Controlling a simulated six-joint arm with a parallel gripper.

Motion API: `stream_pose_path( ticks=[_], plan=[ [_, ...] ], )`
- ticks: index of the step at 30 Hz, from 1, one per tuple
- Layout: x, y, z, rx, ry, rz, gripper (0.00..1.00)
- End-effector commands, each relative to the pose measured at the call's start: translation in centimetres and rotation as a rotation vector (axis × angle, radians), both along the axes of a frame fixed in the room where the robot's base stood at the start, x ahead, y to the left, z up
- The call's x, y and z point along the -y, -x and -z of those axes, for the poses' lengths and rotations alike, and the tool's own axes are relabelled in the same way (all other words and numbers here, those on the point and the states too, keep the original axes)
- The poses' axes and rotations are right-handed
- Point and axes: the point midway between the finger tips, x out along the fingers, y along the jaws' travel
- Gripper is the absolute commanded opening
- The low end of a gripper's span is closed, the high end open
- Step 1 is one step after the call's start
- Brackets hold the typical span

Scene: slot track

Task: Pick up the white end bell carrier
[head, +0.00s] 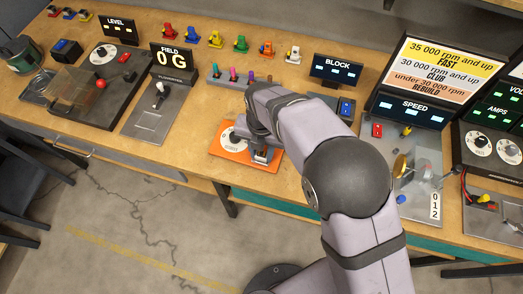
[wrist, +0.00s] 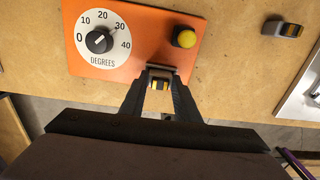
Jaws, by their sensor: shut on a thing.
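A white carrier (head: 293,54) stands at the right end of a row of coloured carriers at the back of the bench in the head view. It looks upright and nothing touches it; it is not in the wrist view. My gripper (wrist: 160,84) is far from it, low at the front edge of the orange plate (wrist: 125,62), which also shows in the head view (head: 221,151). Its fingers are shut on a small part (wrist: 159,85) with yellow and dark bands, whose exact kind I cannot tell. My arm hides part of the plate in the head view.
The plate bears a degrees dial (wrist: 98,41) and a yellow button (wrist: 186,38). A small grey part with a yellow band (wrist: 283,29) lies to the right. Left of the white carrier is an orange carrier (head: 266,48). A block display (head: 337,70) stands to its right.

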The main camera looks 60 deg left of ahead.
Motion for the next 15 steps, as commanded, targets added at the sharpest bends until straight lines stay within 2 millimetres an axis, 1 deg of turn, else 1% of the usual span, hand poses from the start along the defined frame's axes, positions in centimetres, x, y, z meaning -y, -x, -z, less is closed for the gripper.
stream_pose_path(
  ticks=[5,8,11,15],
  plan=[
    [0.0,0.0,-0.2,0.000,-0.001,0.000,0.07],
    [-0.1,0.0,-0.7,0.000,-0.003,0.000,0.07],
    [-0.1,0.0,-1.8,0.001,-0.005,0.000,0.07],
    [-0.2,0.0,-4.0,0.001,-0.006,0.000,0.07]
  ],
)
